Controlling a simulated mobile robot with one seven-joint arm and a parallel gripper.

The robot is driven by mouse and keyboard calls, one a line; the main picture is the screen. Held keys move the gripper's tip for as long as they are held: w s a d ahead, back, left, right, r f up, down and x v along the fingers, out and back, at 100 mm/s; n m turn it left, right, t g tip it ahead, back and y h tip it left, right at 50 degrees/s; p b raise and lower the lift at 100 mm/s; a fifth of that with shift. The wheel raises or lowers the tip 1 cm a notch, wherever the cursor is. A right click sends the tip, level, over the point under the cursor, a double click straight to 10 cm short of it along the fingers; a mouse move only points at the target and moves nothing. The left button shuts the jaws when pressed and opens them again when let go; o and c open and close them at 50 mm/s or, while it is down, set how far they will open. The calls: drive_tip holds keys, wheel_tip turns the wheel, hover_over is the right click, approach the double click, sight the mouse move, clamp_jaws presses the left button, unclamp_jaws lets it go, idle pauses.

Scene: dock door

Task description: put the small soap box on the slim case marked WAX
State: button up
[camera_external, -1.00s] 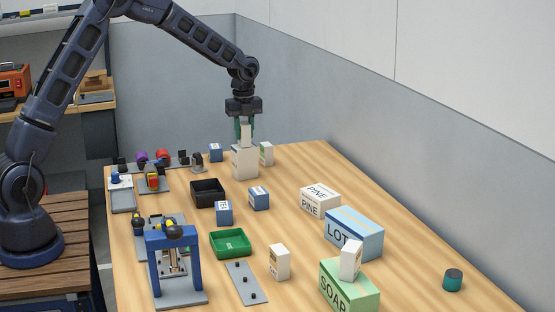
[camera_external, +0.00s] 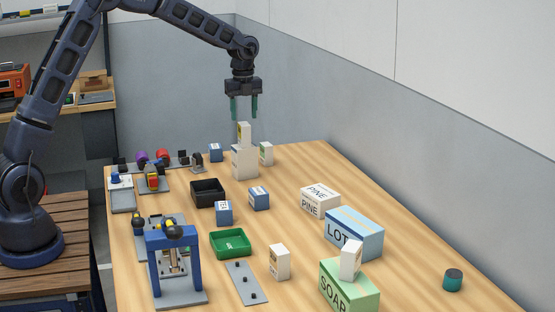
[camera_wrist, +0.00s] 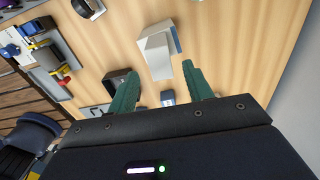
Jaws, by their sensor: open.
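A pale slim upright case (camera_external: 244,163) stands at the far end of the table; no lettering can be read on it. A small white box with a yellowish mark (camera_external: 245,134) stands upright on top of it. My gripper (camera_external: 244,117) is open and empty just above this small box, its fingers apart and clear of it. The wrist view shows the pale box stack (camera_wrist: 157,55) beyond my open fingers (camera_wrist: 162,90). I cannot read which case is marked WAX or whether the small box is the soap box.
A small green-labelled box (camera_external: 266,153) stands close right of the slim case. Blue boxes (camera_external: 258,198), a black tray (camera_external: 207,193) and a green tray (camera_external: 230,243) lie nearer. Larger PINE (camera_external: 320,201), LOTION-like (camera_external: 354,234) and SOAP (camera_external: 349,290) boxes line the right side.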

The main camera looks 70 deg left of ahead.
sight(244, 124)
wheel_tip(244, 124, up, 6)
drive_tip(key=shift+f, duration=0.2)
drive_tip(key=s+d+r+n+t, duration=0.1)
drive_tip(key=s+d+r+n, duration=0.3)
drive_tip(key=s+d+r, duration=0.45)
drive_tip(key=s+d+r+n+t, duration=0.1)
drive_tip(key=s+d+r+n, duration=0.35)
drive_tip(key=s+d, duration=0.6)
drive_tip(key=s+d+f+n+t, duration=0.1)
drive_tip(key=s+d+n, duration=0.2)
drive_tip(key=s, duration=0.6)
drive_tip(key=s+d+f+n, duration=0.1)
drive_tip(key=s+d+n, duration=0.2)
drive_tip(key=s, duration=0.6)
drive_tip(key=s+d+f+n+t, duration=0.1)
drive_tip(key=s+d+f+n, duration=0.1)
drive_tip(key=s, duration=0.7)
drive_tip(key=shift+d+n+t, duration=0.3)
drive_tip(key=shift+d+n, duration=0.2)
drive_tip(key=shift+n, duration=0.25)
